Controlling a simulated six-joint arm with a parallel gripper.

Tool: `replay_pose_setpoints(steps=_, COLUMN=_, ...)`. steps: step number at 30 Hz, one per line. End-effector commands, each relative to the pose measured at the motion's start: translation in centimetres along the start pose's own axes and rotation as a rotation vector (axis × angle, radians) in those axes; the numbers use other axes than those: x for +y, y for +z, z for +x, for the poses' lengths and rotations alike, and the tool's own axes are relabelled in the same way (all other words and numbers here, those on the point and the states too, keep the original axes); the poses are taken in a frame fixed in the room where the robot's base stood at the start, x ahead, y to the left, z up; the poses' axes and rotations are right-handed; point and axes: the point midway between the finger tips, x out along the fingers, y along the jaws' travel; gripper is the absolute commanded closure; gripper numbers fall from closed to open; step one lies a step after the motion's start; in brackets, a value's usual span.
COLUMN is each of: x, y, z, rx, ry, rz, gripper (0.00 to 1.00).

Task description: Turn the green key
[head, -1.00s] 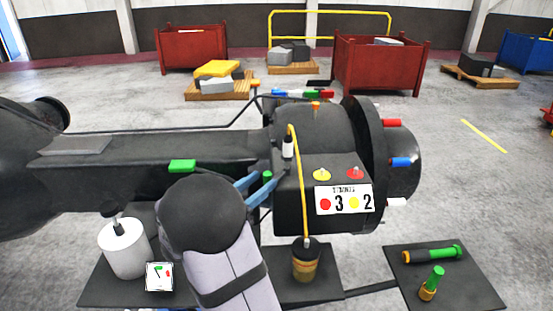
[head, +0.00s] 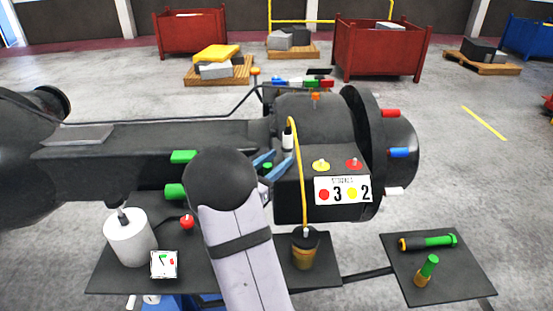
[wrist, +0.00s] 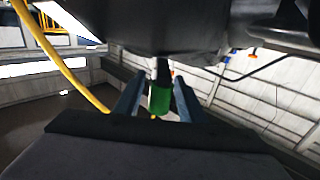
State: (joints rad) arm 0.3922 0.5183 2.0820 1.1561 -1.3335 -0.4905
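A small green cylindrical piece, which looks like the green key (wrist: 160,98), shows in the middle of the wrist view, under the dark machine body. My gripper (wrist: 158,92) is open, with one finger on each side of it and a visible gap on both sides. In the head view my blue-grey gripper fingers (head: 267,162) are left of the machine's front block, and a bit of green (head: 267,167) shows between them. My arm hides part of this area. I cannot tell the key's angle.
A yellow hose (head: 301,180) runs down just right of my gripper to a brown pot (head: 305,252). A red knob (head: 187,222), a green cylinder (head: 175,191) and a white canister (head: 129,238) are left of my arm. A signed block (head: 342,190) stands right.

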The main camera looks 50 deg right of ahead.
Motion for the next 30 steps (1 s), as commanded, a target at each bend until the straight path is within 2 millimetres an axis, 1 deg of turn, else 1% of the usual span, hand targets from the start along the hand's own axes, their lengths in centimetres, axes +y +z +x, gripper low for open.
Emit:
replay_pose_setpoints(steps=7, x=0.0, y=0.05, z=0.05, rx=0.0, ry=0.0, rz=0.0, gripper=0.63)
replay_pose_setpoints(steps=8, x=0.0, y=0.05, z=0.05, rx=0.0, ry=0.0, rz=0.0, gripper=0.71)
replay_pose_setpoints(steps=9, x=0.0, y=0.05, z=0.05, rx=0.0, ry=0.0, rz=0.0, gripper=0.8)
replay_pose_setpoints(steps=11, x=0.01, y=0.05, z=0.04, rx=0.0, ry=0.0, rz=0.0, gripper=0.94)
replay_pose_setpoints(steps=12, x=0.01, y=0.05, z=0.04, rx=0.0, ry=0.0, rz=0.0, gripper=1.0)
replay_pose_setpoints(steps=22, x=0.18, y=0.12, z=0.04, rx=0.0, ry=-0.018, rz=-0.002, gripper=1.0)
replay_pose_setpoints(steps=30, x=0.93, y=0.25, z=0.15, rx=0.0, ry=-0.123, rz=-0.001, gripper=1.0)
